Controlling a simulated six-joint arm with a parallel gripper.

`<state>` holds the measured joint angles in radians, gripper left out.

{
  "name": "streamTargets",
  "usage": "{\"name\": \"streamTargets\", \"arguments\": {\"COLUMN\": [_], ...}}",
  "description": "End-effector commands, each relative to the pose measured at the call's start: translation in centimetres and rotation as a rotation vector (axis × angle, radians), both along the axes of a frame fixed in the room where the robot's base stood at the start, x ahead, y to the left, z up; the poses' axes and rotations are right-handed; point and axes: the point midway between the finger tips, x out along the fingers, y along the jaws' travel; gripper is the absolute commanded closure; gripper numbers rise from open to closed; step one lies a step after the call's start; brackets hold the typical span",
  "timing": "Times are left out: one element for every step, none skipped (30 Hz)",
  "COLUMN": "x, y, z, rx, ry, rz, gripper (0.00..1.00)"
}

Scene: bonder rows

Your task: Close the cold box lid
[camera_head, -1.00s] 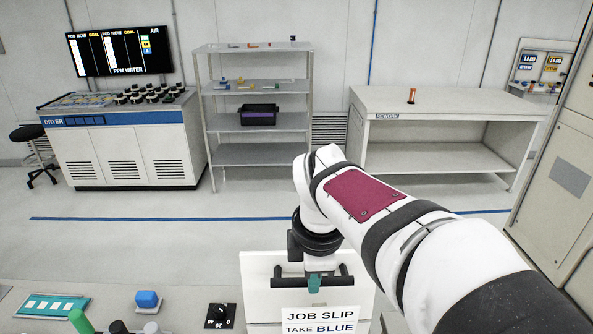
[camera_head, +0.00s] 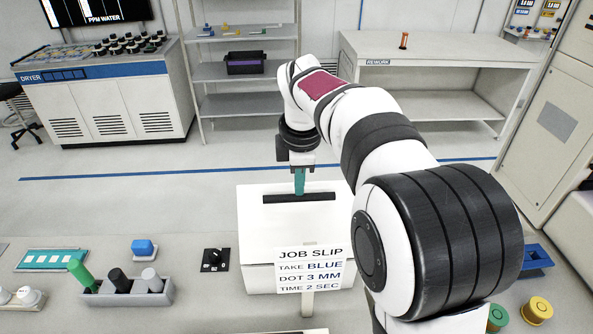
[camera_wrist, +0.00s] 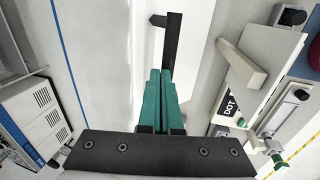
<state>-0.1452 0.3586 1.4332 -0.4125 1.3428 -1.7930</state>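The cold box (camera_head: 258,279) is a white box in front of me. Its white lid (camera_head: 280,228) carries a black bar handle (camera_head: 299,198) near the far edge. The lid looks roughly level, but I cannot tell whether it is fully seated. My gripper (camera_head: 299,192) points down at the handle, its teal fingertips at or just behind the bar. In the wrist view my gripper (camera_wrist: 160,75) has its two teal fingers side by side, with no clear object between them. The handle (camera_wrist: 172,42) runs past the fingertips there. Whether they touch is unclear.
A job slip (camera_head: 309,268) stands before the box. Left are a black switch (camera_head: 216,259), a blue block (camera_head: 143,248) and a grey holder (camera_head: 124,292). Right, beyond my arm, are a blue tray (camera_head: 535,262) and green and yellow round pieces. Open floor lies behind the box.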

Motion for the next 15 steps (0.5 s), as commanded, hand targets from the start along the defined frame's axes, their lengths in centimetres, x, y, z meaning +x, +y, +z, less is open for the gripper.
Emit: {"name": "streamTargets", "arguments": {"x": [0.8,1.3,1.9,2.4,2.9,3.5,3.9,4.3,4.9,5.3,5.7,6.2,6.6,6.9,7.4], "y": [0.0,0.0,0.0,0.0,0.0,0.0,0.0,0.0,0.0,0.0,0.0,0.0,0.0,0.0,0.0], "z": [-0.4,-0.6,-0.9,-1.2,-1.4,-1.8,-2.0,-2.3,-2.8,-3.0,-3.4,-3.8,-4.1,-4.5,-4.9], "rx": [0.000,0.000,0.000,0.000,0.000,0.000,0.000,0.000,0.000,0.000,0.000,0.000,0.000,0.000,0.000], "ry": [0.002,0.001,0.002,0.002,0.002,0.003,0.002,0.002,0.003,0.002,0.003,0.003,0.002,0.002,0.001], "rz": [0.000,0.000,0.000,0.000,0.000,-0.001,-0.001,-0.001,-0.001,-0.001,-0.001,-0.001,-0.001,-0.001,-0.001], "gripper": [1.00,1.00,1.00,1.00,1.00,1.00,1.00,1.00,1.00,1.00,1.00,1.00,1.00,1.00,1.00]}}
